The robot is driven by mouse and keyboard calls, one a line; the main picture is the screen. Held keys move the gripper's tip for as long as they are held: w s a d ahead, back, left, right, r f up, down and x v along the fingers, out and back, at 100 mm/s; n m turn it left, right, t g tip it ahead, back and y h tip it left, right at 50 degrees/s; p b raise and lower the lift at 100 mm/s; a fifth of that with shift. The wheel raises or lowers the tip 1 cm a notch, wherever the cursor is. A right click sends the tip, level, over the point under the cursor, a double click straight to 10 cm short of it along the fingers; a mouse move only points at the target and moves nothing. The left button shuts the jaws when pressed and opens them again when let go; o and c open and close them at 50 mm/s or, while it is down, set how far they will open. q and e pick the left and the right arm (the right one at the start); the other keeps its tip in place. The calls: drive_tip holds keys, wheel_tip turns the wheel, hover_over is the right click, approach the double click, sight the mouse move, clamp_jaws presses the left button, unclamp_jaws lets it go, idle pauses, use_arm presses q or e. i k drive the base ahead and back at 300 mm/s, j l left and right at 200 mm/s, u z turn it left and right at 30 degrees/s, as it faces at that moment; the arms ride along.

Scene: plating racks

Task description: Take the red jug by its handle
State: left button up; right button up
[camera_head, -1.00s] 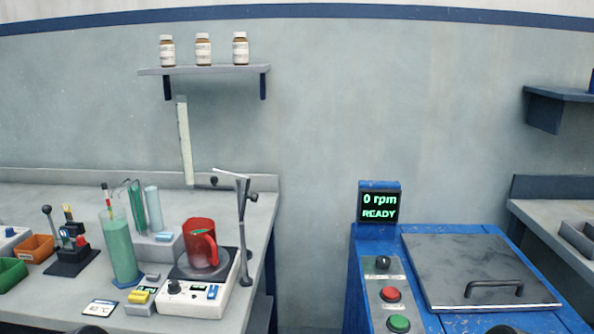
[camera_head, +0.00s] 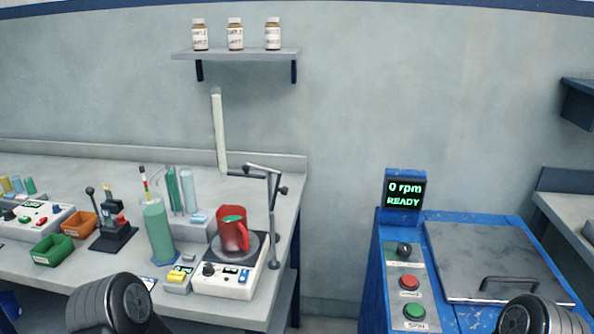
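The red jug (camera_head: 230,228) stands upright on the round plate of a white hotplate (camera_head: 222,283) on the left bench. Its handle is on its right front side, and something green shows inside its mouth. Two dark rounded parts of my arms show at the bottom edge, one left of centre below the bench front and one at the lower right before the blue machine. Both are well apart from the jug. The fingers of my left and right grippers are not visible.
A metal stand (camera_head: 272,220) rises just right of the jug. A green-filled cylinder (camera_head: 158,232) and a yellow-topped block (camera_head: 178,276) stand left of it. Orange (camera_head: 79,225) and green (camera_head: 52,250) bins lie farther left. A blue machine (camera_head: 432,222) stands right, across a gap.

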sight(237, 232)
drive_tip(key=j+z, duration=0.2)
drive_tip(key=z, duration=0.25)
drive_tip(key=k+j+z, duration=0.1)
drive_tip(key=z, duration=0.35)
drive_tip(key=k+j+z, duration=0.15)
drive_tip(key=z, duration=0.3)
drive_tip(key=k+j+z, duration=0.2)
drive_tip(key=k, duration=0.3)
drive_tip(key=k+j+z, duration=0.2)
drive_tip(key=k, duration=0.35)
drive_tip(key=k+j+z, duration=0.2)
drive_tip(key=k, duration=0.35)
drive_tip(key=i+j, duration=0.35)
drive_tip(key=i, duration=0.15)
